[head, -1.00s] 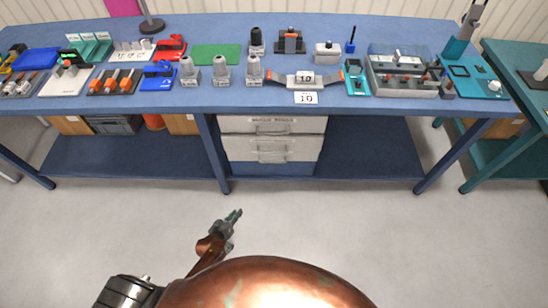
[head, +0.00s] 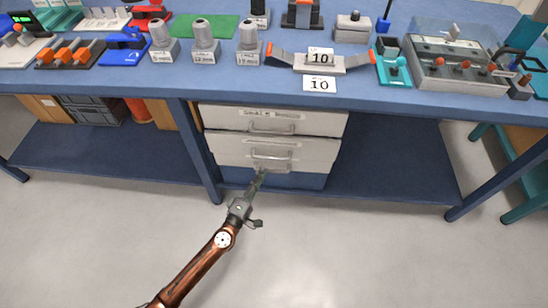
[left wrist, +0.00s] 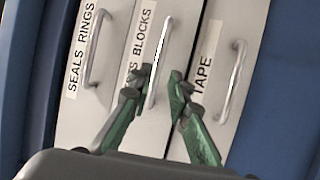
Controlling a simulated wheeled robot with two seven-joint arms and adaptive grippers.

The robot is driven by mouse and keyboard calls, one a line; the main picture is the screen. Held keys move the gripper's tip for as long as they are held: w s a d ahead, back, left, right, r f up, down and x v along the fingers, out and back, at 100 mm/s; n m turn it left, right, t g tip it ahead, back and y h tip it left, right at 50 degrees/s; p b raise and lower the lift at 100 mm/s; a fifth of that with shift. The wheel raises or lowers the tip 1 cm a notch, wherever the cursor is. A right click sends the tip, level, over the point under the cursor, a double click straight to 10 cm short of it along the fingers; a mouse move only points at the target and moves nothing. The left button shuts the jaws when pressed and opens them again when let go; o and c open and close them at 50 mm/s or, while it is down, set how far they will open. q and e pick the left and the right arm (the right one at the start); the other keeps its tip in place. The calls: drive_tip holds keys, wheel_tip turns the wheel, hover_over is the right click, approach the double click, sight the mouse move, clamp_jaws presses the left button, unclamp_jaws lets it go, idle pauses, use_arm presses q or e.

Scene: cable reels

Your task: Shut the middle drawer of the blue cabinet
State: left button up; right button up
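In the left wrist view the middle drawer (left wrist: 184,45) has a label ending in "BLOCKS" and a bar handle (left wrist: 162,55). It lies between the "SEALS RINGS" drawer (left wrist: 75,125) and the "TAPE" drawer (left wrist: 218,95). How far it stands out is hard to tell. My left gripper (left wrist: 157,88) is open, its green fingers on either side of the handle's near end; contact is unclear. In the head view my left gripper (head: 258,181) is at the cabinet's front, below the lower visible handle. My right gripper is out of view.
The blue workbench (head: 380,95) carries several fixtures and reels above the cabinet. A bench leg (head: 205,165) stands left of the cabinet, close to my left arm. Grey crates (head: 92,108) sit on the lower shelf. The floor in front is clear.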

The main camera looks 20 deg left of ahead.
sight(271, 159)
use_arm(q)
drive_tip(key=x, duration=0.7)
drive_tip(key=shift+w+r, duration=0.15)
drive_tip(key=shift+w, duration=0.1)
drive_tip(key=shift+c, duration=0.4)
clamp_jaws()
